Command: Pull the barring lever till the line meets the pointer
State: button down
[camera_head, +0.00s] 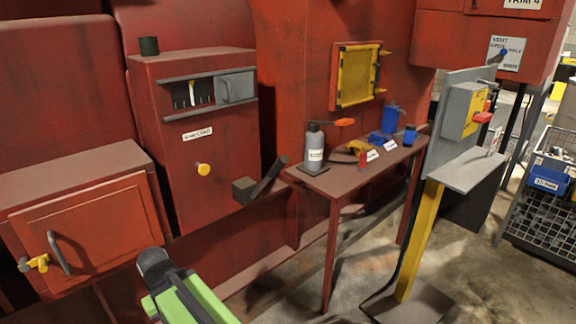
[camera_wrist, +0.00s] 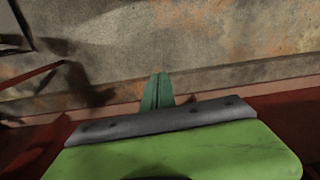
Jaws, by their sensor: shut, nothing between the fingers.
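A dark lever bar (camera_head: 269,177) slants up and right from a dark block (camera_head: 243,191) low on the red engine housing, left of the red table; it looks like the barring lever. I cannot make out a line or a pointer in either view. In the wrist view my gripper (camera_wrist: 158,91) shows as two teal fingers pressed together, with nothing between them, above the floor. In the head view my green arm is at the bottom, below and left of the lever and apart from it. The fingertips are not clear there.
A red table (camera_head: 330,184) with a grey bottle (camera_head: 314,147) and small tools stands right of the lever. A yellow post (camera_head: 418,240) carries a control box. A red door (camera_head: 90,235) with a handle is at left. Concrete floor (camera_head: 345,265) shows in front.

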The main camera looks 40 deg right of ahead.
jog(key=shift+a+r, duration=0.1)
jog(key=shift+a, duration=0.05)
jog(key=w+d+r+m+t+y+b, duration=0.25)
jog(key=d+r+m+t+y, duration=0.2)
jog(key=d+m, duration=0.55)
jog(key=w+d+r+m+t+y+b, duration=0.1)
jog(key=d+r+m+t+y+b, duration=0.4)
jog(key=d+m, duration=0.45)
jog(key=s+d+r+m+t+h+b, duration=0.1)
jog(key=s+d+r+m+t+h, duration=0.1)
jog(key=s+d+r+m+t, duration=0.6)
jog(key=s+d+r+m+t+h, duration=0.1)
jog(key=s+d+r+h, duration=0.2)
jog(key=d, duration=0.8)
jog(key=s+d+r+m+t+h+b, duration=0.1)
jog(key=s+d+r+m+t, duration=0.4)
jog(key=s+d, duration=0.4)
jog(key=f+p+x, duration=0.1)
jog(key=p+x, duration=0.5)
jog(key=x, duration=0.9)
jog(key=shift+w+d+p, duration=0.35)
jog(key=shift+w+p, duration=0.05)
jog(key=shift+w, duration=0.1)
jog(key=shift+r+n, duration=0.1)
jog(key=shift+n, duration=0.15)
